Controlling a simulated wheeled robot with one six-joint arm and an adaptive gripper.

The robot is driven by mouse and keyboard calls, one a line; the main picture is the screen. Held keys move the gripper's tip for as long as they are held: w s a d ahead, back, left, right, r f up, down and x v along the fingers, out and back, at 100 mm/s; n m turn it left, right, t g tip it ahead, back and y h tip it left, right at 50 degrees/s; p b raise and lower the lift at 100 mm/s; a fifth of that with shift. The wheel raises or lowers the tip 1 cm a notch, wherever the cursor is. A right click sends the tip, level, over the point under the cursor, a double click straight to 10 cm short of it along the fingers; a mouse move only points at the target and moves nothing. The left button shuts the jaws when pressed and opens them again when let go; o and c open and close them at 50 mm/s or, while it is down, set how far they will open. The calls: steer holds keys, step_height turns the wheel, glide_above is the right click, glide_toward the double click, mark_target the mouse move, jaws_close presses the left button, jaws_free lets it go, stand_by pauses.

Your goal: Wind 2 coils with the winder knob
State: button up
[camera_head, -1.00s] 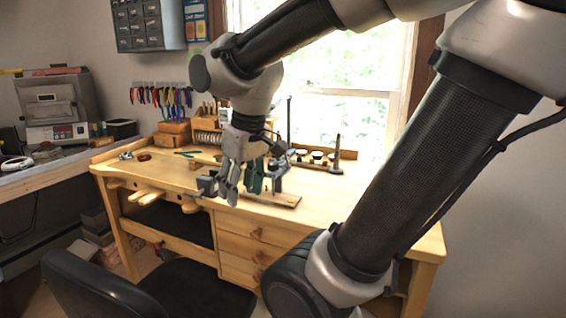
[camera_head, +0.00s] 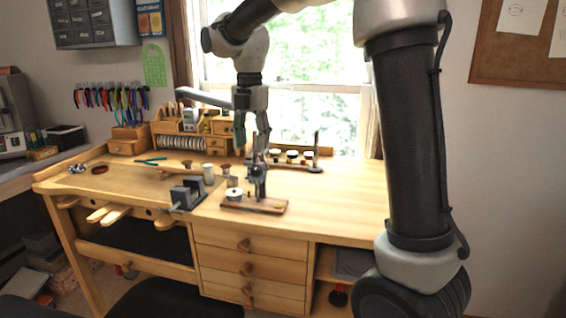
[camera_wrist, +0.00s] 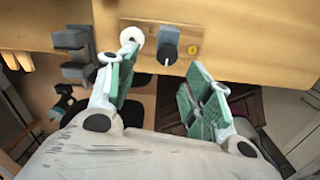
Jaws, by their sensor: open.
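The winder stands on a small wooden base (camera_head: 268,208) near the front edge of the bench. It has a dark upright post, a white spool (camera_head: 235,194) at its left and a small brass dot at its right. My gripper (camera_head: 252,138) points down above the winder. Its green-padded fingers are apart and empty in the wrist view (camera_wrist: 163,74). The knob lies beyond the fingertips, with no visible contact.
A grey vise (camera_head: 187,194) sits left of the winder and also shows in the wrist view (camera_wrist: 75,50). Wooden organisers (camera_head: 190,130) stand at the back. A rack of small pots (camera_head: 290,158) is behind the winder. The bench top (camera_head: 345,200) is clear to the right.

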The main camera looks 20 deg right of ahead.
mark_target(257, 168)
steer(key=shift+d+r+n, duration=0.3)
steer(key=shift+n, duration=0.7)
steer(key=n, duration=0.3)
steer(key=shift+s+d, duration=0.2)
steer(key=shift+s, duration=0.05)
steer(key=shift+f+n, duration=0.2)
steer(key=shift+n, duration=0.2)
step_height(257, 168, down, 7)
steer(key=shift+f, duration=0.2)
steer(key=shift+c, duration=0.2)
steer(key=c, duration=1)
